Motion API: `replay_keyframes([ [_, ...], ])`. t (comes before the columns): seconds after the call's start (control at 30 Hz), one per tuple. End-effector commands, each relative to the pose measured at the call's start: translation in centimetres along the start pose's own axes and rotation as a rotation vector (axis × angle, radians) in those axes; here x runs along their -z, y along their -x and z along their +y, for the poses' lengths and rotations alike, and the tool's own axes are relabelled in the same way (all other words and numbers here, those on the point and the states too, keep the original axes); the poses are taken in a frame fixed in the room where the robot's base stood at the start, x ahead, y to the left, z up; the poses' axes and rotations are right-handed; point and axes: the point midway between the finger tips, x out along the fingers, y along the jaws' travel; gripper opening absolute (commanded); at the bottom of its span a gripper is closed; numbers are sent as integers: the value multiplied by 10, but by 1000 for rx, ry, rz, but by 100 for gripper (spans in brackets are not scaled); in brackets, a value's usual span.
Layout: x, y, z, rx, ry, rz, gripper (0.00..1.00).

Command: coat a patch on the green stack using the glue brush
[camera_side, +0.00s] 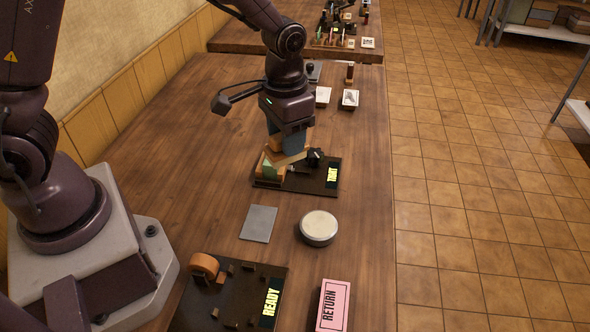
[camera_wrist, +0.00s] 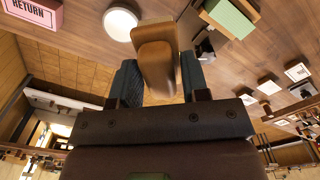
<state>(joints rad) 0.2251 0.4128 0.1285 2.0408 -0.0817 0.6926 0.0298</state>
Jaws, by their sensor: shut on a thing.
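My gripper (camera_wrist: 155,85) is shut on a wooden tool with a rounded brown handle and a paler wide end, which looks like the glue brush (camera_wrist: 155,55). In the side view the brush (camera_side: 291,158) shows as a tan piece below my gripper, tilted over the dark press board. The green stack (camera_side: 268,168) sits on that board in a wooden holder, close beside the brush. In the wrist view the green stack (camera_wrist: 230,17) is right of the brush. Whether the brush touches it I cannot tell; the brush's working face is hidden.
The press board (camera_side: 318,184) has a lit display and a dark knob. A grey plate (camera_side: 258,223) and a round white-topped pot (camera_side: 318,228) lie nearer. Small white-topped boxes (camera_side: 349,100) stand behind.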

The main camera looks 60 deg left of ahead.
Motion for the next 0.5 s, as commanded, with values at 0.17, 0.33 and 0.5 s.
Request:
replay_keyframes([
  [0.17, -2, 20, -37, 0, 56, 2, 23],
  [0.33, 1, 5, -65, 2, 54, -4, 23],
  [0.5, 2, -9, -83, 1, 26, 0, 23],
])
